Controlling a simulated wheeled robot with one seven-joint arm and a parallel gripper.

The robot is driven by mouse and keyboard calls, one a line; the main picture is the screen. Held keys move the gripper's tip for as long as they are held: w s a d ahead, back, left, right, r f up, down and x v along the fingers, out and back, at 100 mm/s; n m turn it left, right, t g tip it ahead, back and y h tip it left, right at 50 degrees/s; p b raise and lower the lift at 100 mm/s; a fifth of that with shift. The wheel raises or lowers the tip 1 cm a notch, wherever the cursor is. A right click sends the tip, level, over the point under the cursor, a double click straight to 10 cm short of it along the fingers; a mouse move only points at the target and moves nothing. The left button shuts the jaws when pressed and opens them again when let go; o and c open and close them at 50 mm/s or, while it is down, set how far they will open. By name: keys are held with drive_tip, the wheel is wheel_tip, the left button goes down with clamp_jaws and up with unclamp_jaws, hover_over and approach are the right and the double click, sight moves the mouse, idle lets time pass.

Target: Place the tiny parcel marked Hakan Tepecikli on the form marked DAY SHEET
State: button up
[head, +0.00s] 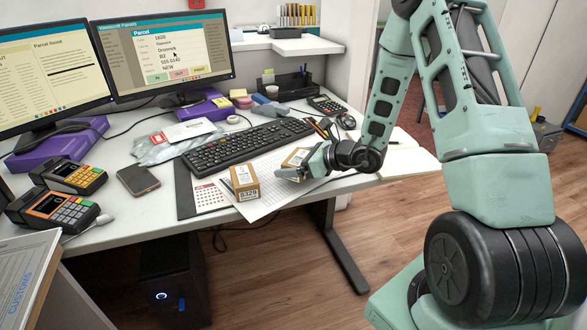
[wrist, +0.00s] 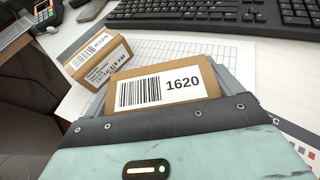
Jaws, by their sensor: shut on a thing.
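My gripper (head: 302,168) is shut on a small brown parcel (head: 295,157) above the desk papers. In the wrist view this parcel (wrist: 165,90) sits between the fingers, with a white label showing a barcode and 1620; I see no name on it. A second small brown parcel (head: 245,183) stands to the left of my gripper, at the left part of a gridded sheet (head: 278,187). It also shows in the wrist view (wrist: 98,62); its small print is not legible. The gridded sheet lies under and around my gripper; its title cannot be read.
A calendar-like sheet (head: 210,195) lies left of the gridded one. A black keyboard (head: 240,146) is behind, with pens (head: 320,128) and a mouse (head: 346,121) to its right. An open notebook (head: 408,160) lies right.

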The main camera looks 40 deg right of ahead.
drive_tip(key=shift+f, duration=0.75)
drive_tip(key=shift+f, duration=0.1)
drive_tip(key=o, duration=0.8)
